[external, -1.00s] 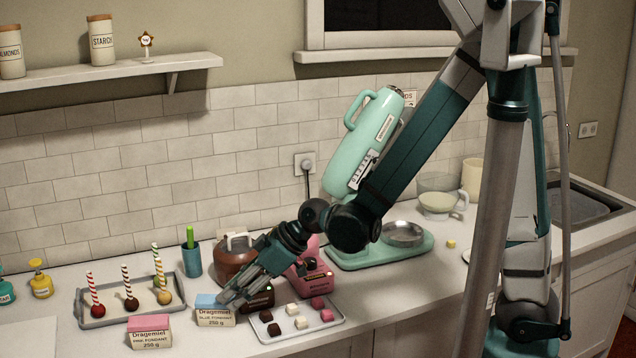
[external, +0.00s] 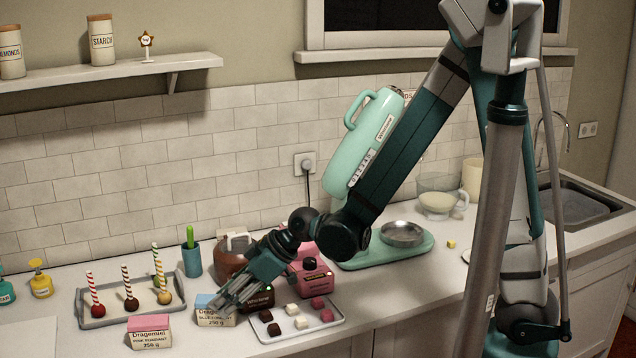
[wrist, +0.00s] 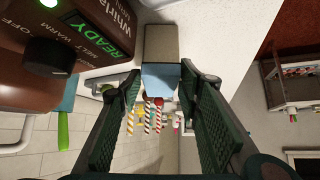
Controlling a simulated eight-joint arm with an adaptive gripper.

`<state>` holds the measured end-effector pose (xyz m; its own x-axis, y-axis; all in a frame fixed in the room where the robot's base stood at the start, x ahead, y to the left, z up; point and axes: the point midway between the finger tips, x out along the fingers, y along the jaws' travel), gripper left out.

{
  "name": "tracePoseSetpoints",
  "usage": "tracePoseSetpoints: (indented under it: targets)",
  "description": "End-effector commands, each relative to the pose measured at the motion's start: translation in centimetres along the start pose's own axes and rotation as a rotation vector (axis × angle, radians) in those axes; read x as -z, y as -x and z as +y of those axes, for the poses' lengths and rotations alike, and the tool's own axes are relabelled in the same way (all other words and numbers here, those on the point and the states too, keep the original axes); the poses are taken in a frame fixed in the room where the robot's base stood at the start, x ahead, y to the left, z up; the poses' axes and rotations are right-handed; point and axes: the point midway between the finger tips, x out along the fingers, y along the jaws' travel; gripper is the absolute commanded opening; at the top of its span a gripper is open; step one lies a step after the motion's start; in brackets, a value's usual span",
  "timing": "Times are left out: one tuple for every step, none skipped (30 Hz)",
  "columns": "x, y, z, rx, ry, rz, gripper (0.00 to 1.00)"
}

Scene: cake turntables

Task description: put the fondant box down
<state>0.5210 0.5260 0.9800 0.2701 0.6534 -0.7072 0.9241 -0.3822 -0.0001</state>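The blue-topped fondant box (external: 205,312) stands on the counter at the front, just right of the pink-topped fondant box (external: 149,332). My gripper (external: 222,302) reaches down to the blue box from the upper right, and its fingers cover part of the label. Finger contact itself is hard to see.
A tray of sweets (external: 298,337) sits close right of the gripper. A dark brown machine with a READY display (wrist: 95,45) is close beside the fingers. A tray with striped-stick pops (external: 97,322) is left. A green mixer (external: 362,145) stands behind.

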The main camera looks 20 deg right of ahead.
Motion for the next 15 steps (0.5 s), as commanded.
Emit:
tracePoseSetpoints:
  targets:
    - [0.1, -0.6, 0.0, 0.0, 0.001, 0.0, 0.35]
    - [0.1, -0.9, 0.0, 0.0, 0.001, 0.0, 0.35]
    - [0.1, -1.3, -0.1, 0.0, 0.001, 0.0, 0.35]
    - [0.2, -1.6, -0.1, 0.0, 0.001, 0.0, 0.35]
    - [0.2, -1.8, -0.1, 0.0, 0.001, 0.0, 0.35]
    - [0.2, -2.2, -0.1, 0.001, 0.001, 0.0, 0.35]
    - [0.2, -2.4, -0.1, 0.001, 0.001, 0.0, 0.35]
    - [0.2, -2.6, -0.1, 0.001, 0.001, 0.0, 0.35]
    - [0.2, -2.9, -0.1, 0.001, 0.001, 0.0, 0.35]
    - [0.2, -3.0, -0.1, 0.001, 0.001, 0.0, 0.35]
    - [0.2, -3.1, -0.1, 0.001, 0.001, 0.0, 0.35]
    - [0.2, -3.3, -0.1, 0.001, 0.001, 0.0, 0.35]
    - [0.2, -3.4, -0.1, 0.001, 0.0, 0.0, 0.35]
    - [0.2, -3.4, -0.1, 0.001, 0.0, 0.0, 0.35]
    - [0.2, -3.5, -0.1, 0.001, 0.0, 0.0, 0.35]
